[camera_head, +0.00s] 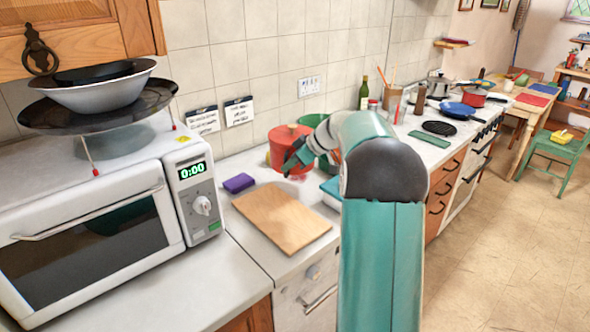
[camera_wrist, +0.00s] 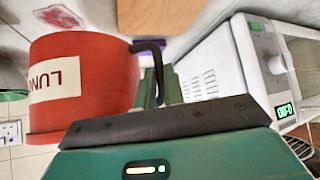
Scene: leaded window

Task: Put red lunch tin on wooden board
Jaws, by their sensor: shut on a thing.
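The red lunch tin (camera_head: 287,146) is at the back of the counter in the head view, beyond the wooden board. My gripper (camera_head: 296,158) is at its right front side, partly hidden by my teal arm. In the wrist view the red lunch tin (camera_wrist: 85,85) fills the left, with a pale label reading "LUN". A dark bent handle (camera_wrist: 150,50) shows beside it, between my jaws, and my gripper (camera_wrist: 155,85) is shut on the tin there. The wooden board (camera_head: 282,218) lies flat and empty on the counter. Whether the tin touches the counter is unclear.
A purple sponge (camera_head: 239,183) lies by the board's back left corner. A white microwave (camera_head: 100,225) stands left of the board. A green container (camera_head: 325,160) is behind my gripper. A pale blue-topped box (camera_head: 331,190) sits right of the board, partly behind my arm.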

